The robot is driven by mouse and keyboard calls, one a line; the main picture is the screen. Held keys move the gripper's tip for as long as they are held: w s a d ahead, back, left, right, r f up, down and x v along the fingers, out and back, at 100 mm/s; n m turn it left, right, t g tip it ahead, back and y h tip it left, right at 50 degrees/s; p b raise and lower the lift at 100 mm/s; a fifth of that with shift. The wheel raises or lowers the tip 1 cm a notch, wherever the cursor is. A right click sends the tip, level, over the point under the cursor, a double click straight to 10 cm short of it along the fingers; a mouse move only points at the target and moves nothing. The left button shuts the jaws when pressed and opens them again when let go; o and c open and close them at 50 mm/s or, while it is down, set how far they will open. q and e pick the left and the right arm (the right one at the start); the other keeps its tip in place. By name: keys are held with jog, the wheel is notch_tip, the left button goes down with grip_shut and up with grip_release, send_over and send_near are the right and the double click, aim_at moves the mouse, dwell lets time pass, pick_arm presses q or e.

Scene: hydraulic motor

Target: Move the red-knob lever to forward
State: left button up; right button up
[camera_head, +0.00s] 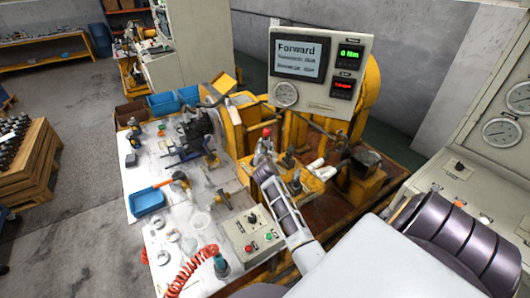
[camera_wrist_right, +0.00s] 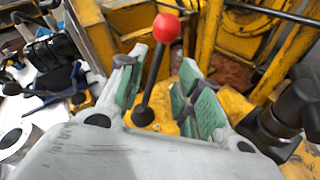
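The red knob (camera_wrist_right: 166,27) tops a black lever (camera_wrist_right: 151,82) that rises from a yellow base in the right wrist view. The lever leans slightly, its knob toward the upper right. My right gripper (camera_wrist_right: 158,88) is open, with its two green-padded fingers on either side of the lever. Gaps show between the rod and both pads. In the head view the red knob (camera_head: 266,131) stands just above my right gripper (camera_head: 263,152), which hides most of the rod. The display (camera_head: 300,53) shows the word "Forward". My left gripper is not in view.
Other black-handled levers (camera_head: 288,158) stand close to the right of my right gripper. A control box (camera_head: 252,233) with buttons lies in front. A white table (camera_head: 150,185) holds a blue tray (camera_head: 146,201), tools and a red coiled hose (camera_head: 190,272).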

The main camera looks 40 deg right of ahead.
jog(key=shift+v, duration=2.25)
